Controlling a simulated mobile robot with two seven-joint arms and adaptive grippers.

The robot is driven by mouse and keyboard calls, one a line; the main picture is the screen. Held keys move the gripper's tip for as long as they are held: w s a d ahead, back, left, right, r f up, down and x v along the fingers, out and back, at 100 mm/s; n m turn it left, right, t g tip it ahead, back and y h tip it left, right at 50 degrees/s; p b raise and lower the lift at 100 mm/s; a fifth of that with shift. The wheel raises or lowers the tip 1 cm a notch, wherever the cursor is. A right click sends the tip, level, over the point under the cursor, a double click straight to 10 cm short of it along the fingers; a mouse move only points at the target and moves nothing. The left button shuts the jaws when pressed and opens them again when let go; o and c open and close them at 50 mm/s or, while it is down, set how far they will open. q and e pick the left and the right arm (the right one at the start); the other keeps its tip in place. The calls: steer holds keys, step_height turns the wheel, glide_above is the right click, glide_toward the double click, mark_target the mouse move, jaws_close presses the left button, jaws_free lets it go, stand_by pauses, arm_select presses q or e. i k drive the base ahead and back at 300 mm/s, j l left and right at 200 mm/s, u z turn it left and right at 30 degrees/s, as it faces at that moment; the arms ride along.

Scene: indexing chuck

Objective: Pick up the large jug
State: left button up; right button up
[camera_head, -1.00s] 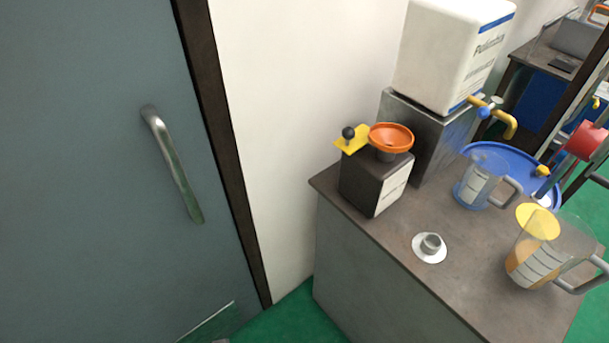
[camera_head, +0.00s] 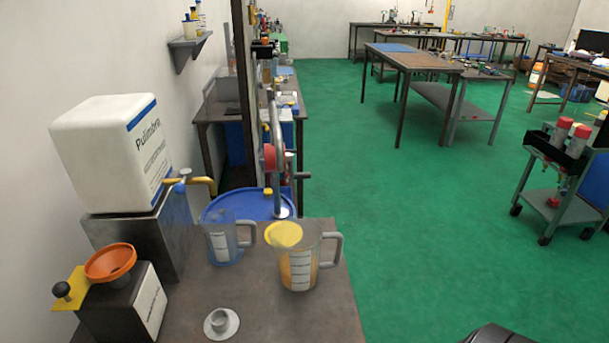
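The large jug (camera_head: 299,264) is clear, with a grey handle on its right and a white scale label. It stands upright at the right side of the grey-brown bench top (camera_head: 270,318) and holds orange liquid. A yellow disc-like piece shows at its upper left rim. A smaller bluish jug (camera_head: 224,244) with a grey handle stands just left of it. Neither of my grippers can be made out; only a dark shape, possibly part of me, shows at the bottom edge.
A white canister (camera_head: 112,150) with a tap sits on a metal stand. A dark box with an orange funnel (camera_head: 110,262) and a small metal cup on a white disc (camera_head: 220,322) are on the bench. A blue drum (camera_head: 250,205) stands behind.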

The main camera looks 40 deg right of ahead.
mark_target(296, 242)
steer(key=l+z, duration=0.1)
steer(key=z, duration=1.1)
